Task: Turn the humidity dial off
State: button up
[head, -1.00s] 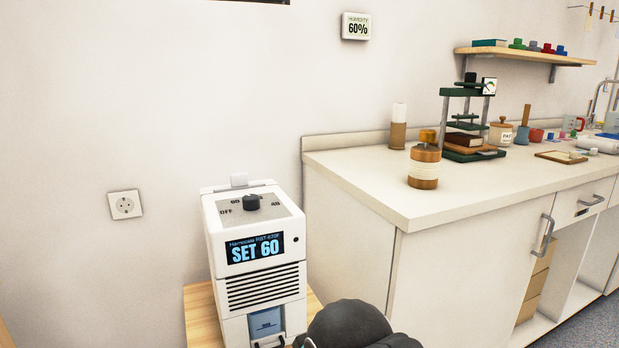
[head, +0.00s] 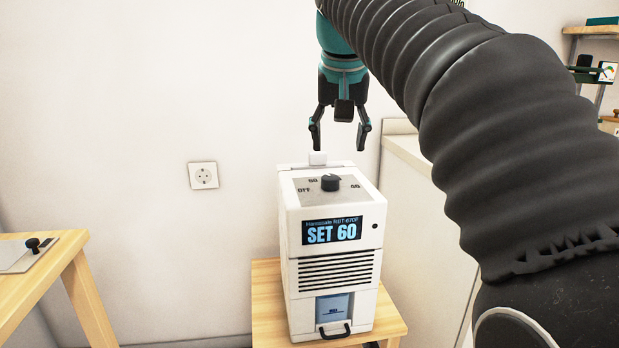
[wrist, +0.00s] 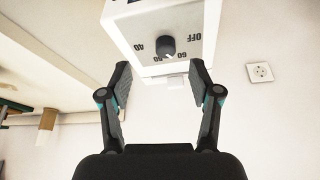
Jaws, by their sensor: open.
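The humidity dial (head: 330,182) is a black knob on the grey top plate of a white humidifier (head: 288,225). OFF is printed at its left, 50 behind it and a number at its right. The display (head: 332,231) reads SET 60. My gripper (head: 339,150) points down above the back of the humidifier, open and empty, apart from the dial. In the wrist view the dial (wrist: 167,46) shows beyond and between the open fingertips (wrist: 161,68), with OFF to its right. The knob's exact pointing direction is too small to tell.
The humidifier stands on a wooden stand (head: 268,310) near the wall. A wall socket (head: 203,175) is to its left. A wooden table (head: 30,275) is at the far left, a white counter (head: 410,152) at the right, partly behind my arm.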

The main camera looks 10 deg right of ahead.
aim_at(330, 176)
jog(key=w+r, duration=0.2)
jog(key=w, duration=0.1)
jog(key=shift+m, duration=0.3)
jog(key=b+x, duration=0.5)
jog(key=x, duration=0.8)
jog(key=shift+w+a, duration=0.15)
jog(key=shift+w, duration=0.05)
jog(key=c, duration=1.1)
